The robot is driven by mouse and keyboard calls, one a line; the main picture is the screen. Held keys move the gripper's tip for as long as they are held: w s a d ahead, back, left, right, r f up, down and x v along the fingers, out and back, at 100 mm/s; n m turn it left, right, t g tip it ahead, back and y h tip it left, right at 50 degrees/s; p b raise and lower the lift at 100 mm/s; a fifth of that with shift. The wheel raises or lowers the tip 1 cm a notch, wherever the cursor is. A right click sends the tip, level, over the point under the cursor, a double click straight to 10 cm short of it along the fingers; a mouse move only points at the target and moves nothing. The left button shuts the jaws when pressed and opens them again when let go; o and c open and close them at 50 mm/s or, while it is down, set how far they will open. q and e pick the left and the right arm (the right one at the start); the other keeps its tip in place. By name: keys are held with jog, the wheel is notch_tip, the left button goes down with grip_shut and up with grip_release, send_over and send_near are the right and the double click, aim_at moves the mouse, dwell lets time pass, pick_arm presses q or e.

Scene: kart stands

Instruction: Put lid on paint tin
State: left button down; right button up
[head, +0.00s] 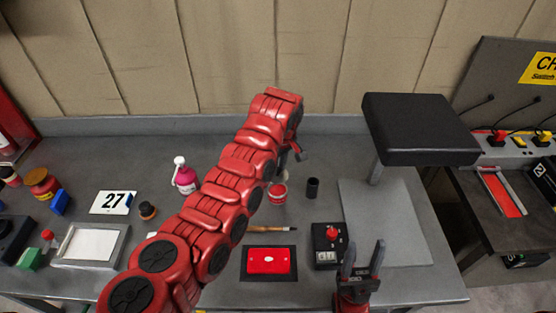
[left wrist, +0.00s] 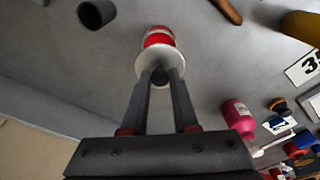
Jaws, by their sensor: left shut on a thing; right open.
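The paint tin (head: 278,193) is small and red with a pale band, and stands on the grey bench behind the paintbrush. In the left wrist view the red tin (left wrist: 159,38) lies just beyond my left fingertips. My left gripper (left wrist: 161,75) is shut on the dark knob of a round white lid (left wrist: 148,62). The lid overlaps the tin's near part in that view; I cannot tell whether they touch. My right gripper (head: 362,258) is open and empty near the bench front.
A dark cup (head: 313,187) stands right of the tin. A paintbrush (head: 272,229), a red block on a black mat (head: 268,281) and a black box with a red button (head: 328,245) lie in front. A pink bottle (head: 185,178) stands left, a black-topped stand (head: 420,130) right.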

aim_at(279, 176)
pick_arm(q)
jog(key=shift+f, duration=0.6)
notch_tip(279, 176, down, 4)
jog(key=shift+b, duration=0.5)
jog(key=shift+w+f, duration=0.1)
jog(key=shift+f, duration=0.35)
jog(key=shift+b, duration=0.85)
dwell(0.3)
jog(key=shift+f+b, duration=0.2)
jog(key=shift+b, duration=0.55)
dwell(0.6)
jog(key=shift+r, duration=0.1)
dwell(0.3)
jog(key=c, duration=0.6)
grip_release()
